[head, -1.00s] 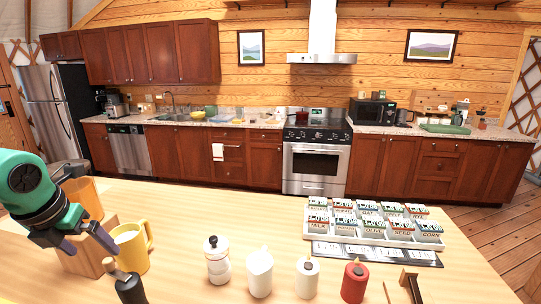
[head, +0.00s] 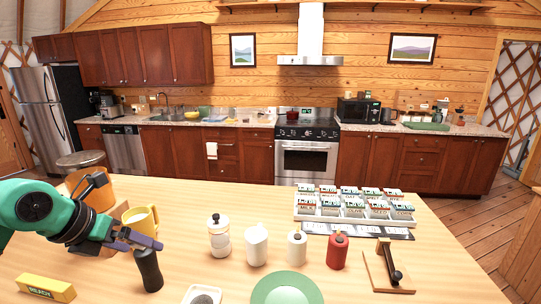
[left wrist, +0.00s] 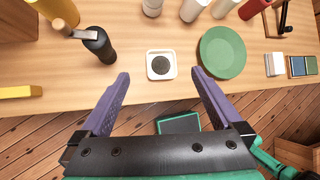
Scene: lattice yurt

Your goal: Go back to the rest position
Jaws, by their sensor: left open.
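My left gripper (head: 138,240) is at the left of the head view, above the near part of the wooden table (head: 400,225). In the left wrist view its two purple fingers (left wrist: 162,85) are spread wide with nothing between them. Beyond the fingertips is a small white square dish (left wrist: 160,65) with a dark round centre. My right gripper is not in view.
A yellow mug (head: 145,218), white bottles (head: 218,238), a red bottle (head: 337,251) and a green plate (head: 287,288) are on the table. A yellow READY block (head: 46,288) lies at the near left. A label rack (head: 355,208) stands behind.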

